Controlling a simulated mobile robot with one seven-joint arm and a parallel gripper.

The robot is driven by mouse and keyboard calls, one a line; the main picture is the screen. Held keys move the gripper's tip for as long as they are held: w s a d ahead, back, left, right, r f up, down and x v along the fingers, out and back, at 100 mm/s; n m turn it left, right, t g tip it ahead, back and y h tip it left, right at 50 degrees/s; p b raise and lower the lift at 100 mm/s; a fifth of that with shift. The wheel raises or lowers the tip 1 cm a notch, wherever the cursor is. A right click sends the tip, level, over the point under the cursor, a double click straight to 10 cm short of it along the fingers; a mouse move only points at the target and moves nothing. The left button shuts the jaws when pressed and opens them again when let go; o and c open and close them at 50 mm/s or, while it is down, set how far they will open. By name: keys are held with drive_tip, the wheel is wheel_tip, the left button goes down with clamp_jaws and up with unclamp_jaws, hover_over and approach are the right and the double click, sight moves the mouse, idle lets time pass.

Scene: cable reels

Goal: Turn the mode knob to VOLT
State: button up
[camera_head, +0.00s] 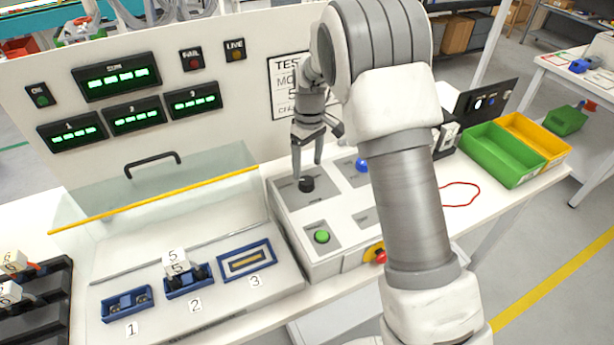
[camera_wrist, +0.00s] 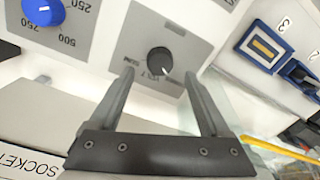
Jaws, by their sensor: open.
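The black mode knob (camera_head: 306,184) sits on a grey plate at the upper left of the white control box (camera_head: 345,232). In the wrist view the knob (camera_wrist: 159,61) has a white pointer mark at its lower right edge; the lettering around it is upside down and mostly too small to read. My gripper (camera_head: 306,170) is above the knob, pointing down. In the wrist view its two fingers (camera_wrist: 158,72) stand apart, one on each side of the knob's position, and nothing is between them. Whether the fingertips touch the knob cannot be told.
A blue knob (camera_head: 362,165) and a green button (camera_head: 321,236) are on the same box, with a red button (camera_head: 380,256) on its front. A clear cover with a yellow edge (camera_head: 165,199) stands left. Green (camera_head: 503,154) and yellow (camera_head: 541,135) bins are at the right.

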sight(307, 180)
wheel_tip(307, 180, down, 5)
drive_tip(key=shift+s+a+f, duration=0.1)
drive_tip(key=shift+f, duration=0.1)
clamp_jaws()
idle(0.5)
